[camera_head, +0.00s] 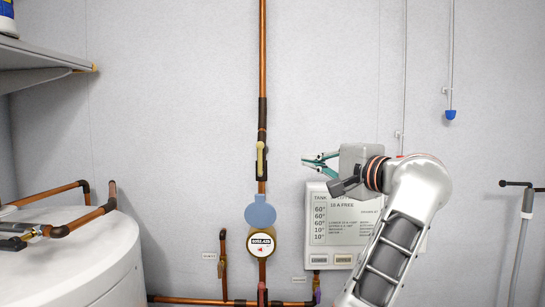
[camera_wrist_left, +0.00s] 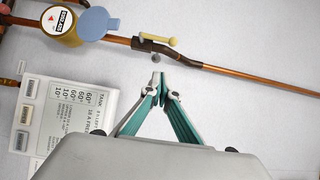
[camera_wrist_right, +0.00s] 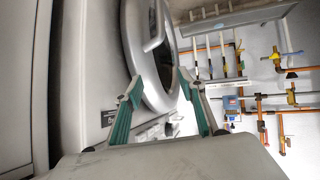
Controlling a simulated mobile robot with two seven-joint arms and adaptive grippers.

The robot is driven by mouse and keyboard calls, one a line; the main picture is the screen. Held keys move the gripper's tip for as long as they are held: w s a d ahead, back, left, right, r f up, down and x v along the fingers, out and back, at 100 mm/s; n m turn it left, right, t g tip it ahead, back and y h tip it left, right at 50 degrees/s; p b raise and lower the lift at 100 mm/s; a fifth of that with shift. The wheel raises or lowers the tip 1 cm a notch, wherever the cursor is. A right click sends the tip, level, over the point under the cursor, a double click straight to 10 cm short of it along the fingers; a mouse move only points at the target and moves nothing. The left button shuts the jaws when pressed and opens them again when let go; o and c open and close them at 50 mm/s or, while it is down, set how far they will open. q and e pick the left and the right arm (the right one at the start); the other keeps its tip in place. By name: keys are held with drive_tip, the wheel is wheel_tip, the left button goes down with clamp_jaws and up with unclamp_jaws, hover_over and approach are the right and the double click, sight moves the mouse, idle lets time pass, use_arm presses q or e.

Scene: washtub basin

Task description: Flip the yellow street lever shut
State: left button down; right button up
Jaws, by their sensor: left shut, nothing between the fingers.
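The yellow lever (camera_head: 260,158) sits on the vertical copper pipe (camera_head: 262,60) in the middle of the head view. Its handle is upright, in line with the pipe. The left wrist view also shows the lever (camera_wrist_left: 158,40) beyond the fingertips, running roughly along the pipe. My left gripper (camera_head: 306,163) is shut and empty, to the right of the lever and apart from it. It also shows shut in the left wrist view (camera_wrist_left: 160,82). My right gripper (camera_wrist_right: 159,84) is open and empty in the right wrist view, away from this lever.
A water meter (camera_head: 261,245) with a raised blue lid (camera_head: 260,213) is below the lever. A sign board (camera_head: 322,240) hangs behind my left arm. A white tank (camera_head: 75,260) stands at left under a shelf (camera_head: 40,57). Bare wall surrounds the pipe.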

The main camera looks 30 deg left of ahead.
use_arm(q)
drive_tip(key=shift+a, duration=0.15)
drive_tip(key=p, duration=0.3)
approach(260, 158)
drive_tip(key=w+a+r, duration=0.1)
drive_tip(key=w+a, duration=0.4)
drive_tip(key=shift+s+a, duration=0.25)
drive_tip(key=shift+s, duration=0.05)
drive_tip(key=shift+a+b, duration=0.1)
drive_tip(key=shift+b, duration=0.2)
